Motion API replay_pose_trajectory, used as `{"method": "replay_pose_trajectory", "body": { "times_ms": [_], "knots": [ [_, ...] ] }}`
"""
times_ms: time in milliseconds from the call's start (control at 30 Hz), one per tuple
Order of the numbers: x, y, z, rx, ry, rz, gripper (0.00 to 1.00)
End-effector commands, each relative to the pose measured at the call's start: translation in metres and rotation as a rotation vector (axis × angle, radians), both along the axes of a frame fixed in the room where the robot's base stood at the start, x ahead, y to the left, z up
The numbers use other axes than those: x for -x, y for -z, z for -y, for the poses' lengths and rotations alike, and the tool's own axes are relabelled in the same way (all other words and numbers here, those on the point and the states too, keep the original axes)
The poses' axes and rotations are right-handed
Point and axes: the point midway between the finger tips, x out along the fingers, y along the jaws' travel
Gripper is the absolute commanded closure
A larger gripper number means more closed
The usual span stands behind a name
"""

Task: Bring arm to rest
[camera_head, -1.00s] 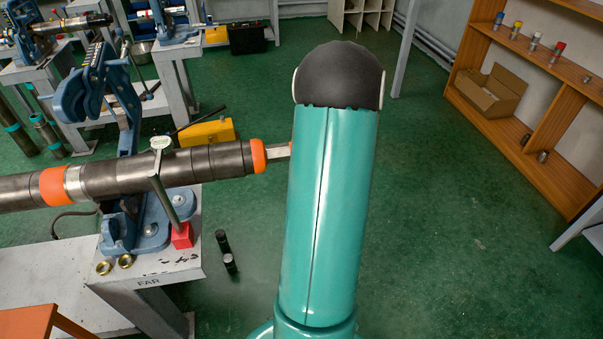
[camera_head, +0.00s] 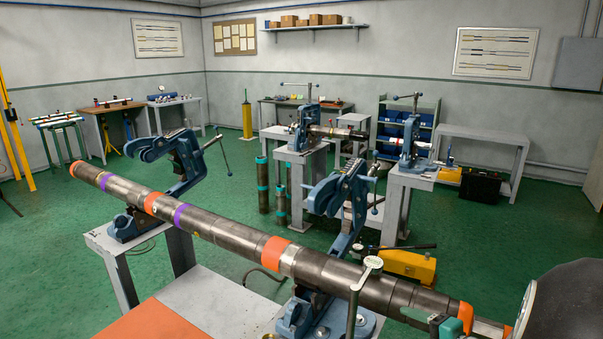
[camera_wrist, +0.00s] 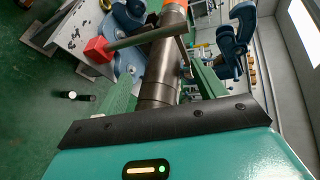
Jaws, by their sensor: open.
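My gripper (camera_wrist: 163,82) shows in the wrist view, open, with one greenish finger on each side of the dark pipe (camera_wrist: 158,85). I cannot tell whether the fingers reach around the pipe or stay short of it. In the head view the long pipe (camera_head: 228,236) lies across two blue vises, the left one (camera_head: 183,165) and the right one (camera_head: 345,205). It has orange and purple bands. Small teal and dark parts, perhaps of my gripper, show beside its right end. The dark rounded joint of my arm fills the lower right corner.
A grey bench (camera_head: 215,300) stands under the pipe. Other benches with vises (camera_head: 408,150) stand farther back. Green floor is clear at the left.

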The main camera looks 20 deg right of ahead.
Motion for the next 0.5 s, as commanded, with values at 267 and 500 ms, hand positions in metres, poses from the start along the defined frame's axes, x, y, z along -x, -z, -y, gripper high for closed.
{"method": "replay_pose_trajectory", "body": {
  "times_ms": [267, 500],
  "knots": [
    [0.024, -0.038, -0.152, 0.269, -0.539, -0.21, 0.31],
    [0.073, -0.057, -0.208, 0.67, -0.799, -0.344, 0.31]
  ]
}}
